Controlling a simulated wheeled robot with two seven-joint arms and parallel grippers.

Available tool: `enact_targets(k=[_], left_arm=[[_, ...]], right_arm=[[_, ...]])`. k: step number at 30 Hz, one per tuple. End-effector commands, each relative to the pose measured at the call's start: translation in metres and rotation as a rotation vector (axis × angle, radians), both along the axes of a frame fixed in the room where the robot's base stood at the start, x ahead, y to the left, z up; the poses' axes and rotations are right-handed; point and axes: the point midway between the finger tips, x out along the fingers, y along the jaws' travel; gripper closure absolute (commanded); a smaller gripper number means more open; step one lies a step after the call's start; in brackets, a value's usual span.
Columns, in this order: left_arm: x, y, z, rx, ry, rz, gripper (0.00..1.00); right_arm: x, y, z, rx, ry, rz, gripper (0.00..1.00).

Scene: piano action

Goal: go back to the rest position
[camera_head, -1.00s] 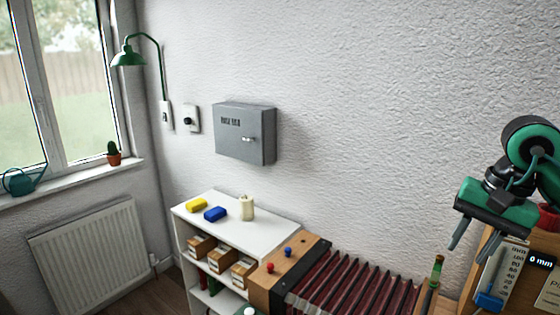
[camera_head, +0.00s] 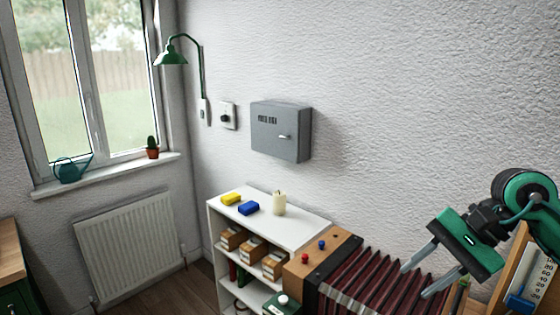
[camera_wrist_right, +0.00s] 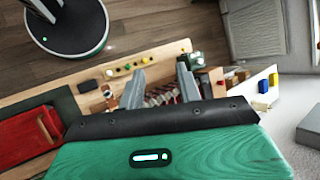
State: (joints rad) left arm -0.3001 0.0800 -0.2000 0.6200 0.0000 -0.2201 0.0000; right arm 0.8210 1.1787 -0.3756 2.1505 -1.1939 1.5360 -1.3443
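My right gripper (camera_head: 423,272) shows at the lower right of the head view, green and black with two grey fingers. The fingers are apart with nothing between them. In the wrist view the right gripper (camera_wrist_right: 159,80) is also open, above the bench with the dark red pleated bellows (camera_wrist_right: 163,95). In the head view the fingers overlap the bellows (camera_head: 360,285) in the picture; I see no contact. My left gripper is not in view.
A white shelf (camera_head: 313,233) holds a yellow block (camera_head: 231,198), a blue block (camera_head: 249,208) and a candle (camera_head: 279,204). A grey box (camera_head: 280,130) hangs on the wall. A radiator (camera_head: 130,245) stands under the window. The wrist view shows open wooden floor (camera_wrist_right: 160,25).

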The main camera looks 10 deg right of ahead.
Motion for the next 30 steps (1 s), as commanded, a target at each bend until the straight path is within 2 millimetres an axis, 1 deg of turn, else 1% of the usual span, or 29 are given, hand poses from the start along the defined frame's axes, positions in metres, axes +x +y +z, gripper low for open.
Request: enact_targets(k=[1, 2, 3, 5, 6, 9, 12, 13, 15, 17, 19, 22, 23, 26, 29, 30], left_arm=[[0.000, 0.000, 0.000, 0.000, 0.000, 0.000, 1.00], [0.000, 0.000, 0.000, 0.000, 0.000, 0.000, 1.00], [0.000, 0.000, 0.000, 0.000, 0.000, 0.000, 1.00], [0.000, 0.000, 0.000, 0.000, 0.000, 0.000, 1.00], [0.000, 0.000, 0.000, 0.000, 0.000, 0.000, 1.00], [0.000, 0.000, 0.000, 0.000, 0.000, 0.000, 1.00], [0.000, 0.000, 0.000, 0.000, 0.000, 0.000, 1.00], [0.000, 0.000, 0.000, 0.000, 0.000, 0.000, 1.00], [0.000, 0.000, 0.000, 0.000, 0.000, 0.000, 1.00], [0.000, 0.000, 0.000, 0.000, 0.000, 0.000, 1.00], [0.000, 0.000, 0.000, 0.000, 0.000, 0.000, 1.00], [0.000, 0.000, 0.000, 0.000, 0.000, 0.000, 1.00], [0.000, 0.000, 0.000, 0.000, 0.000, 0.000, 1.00], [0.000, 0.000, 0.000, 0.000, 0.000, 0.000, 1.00], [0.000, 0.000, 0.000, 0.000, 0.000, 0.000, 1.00], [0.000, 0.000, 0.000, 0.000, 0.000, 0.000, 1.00]], right_arm=[[0.000, 0.018, -0.004, 0.079, 0.026, -0.002, 0.65], [-0.001, 0.029, -0.005, 0.135, 0.044, -0.008, 0.65], [-0.001, 0.045, -0.005, 0.219, 0.074, -0.019, 0.65], [-0.002, 0.069, -0.003, 0.358, 0.131, -0.043, 0.65], [-0.003, 0.084, 0.000, 0.455, 0.176, -0.062, 0.65], [-0.003, 0.114, 0.010, 0.693, 0.305, -0.124, 0.65], [0.000, 0.132, 0.023, 0.927, 0.456, -0.200, 0.65], [0.002, 0.136, 0.026, 0.996, 0.506, -0.227, 0.65], [0.007, 0.140, 0.033, 1.154, 0.628, -0.293, 0.65], [0.014, 0.140, 0.038, 1.287, 0.735, -0.355, 0.65], [0.024, 0.135, 0.039, 1.439, 0.871, -0.435, 0.65], [0.040, 0.123, 0.033, 1.647, 1.070, -0.562, 0.65], [0.045, 0.118, 0.029, 1.707, 1.129, -0.603, 0.65], [0.060, 0.099, 0.007, 1.905, 1.337, -0.751, 0.65], [0.071, 0.079, -0.026, 2.094, 1.542, -0.918, 0.65], [0.073, 0.071, -0.042, 2.167, 1.624, -0.988, 0.65]])
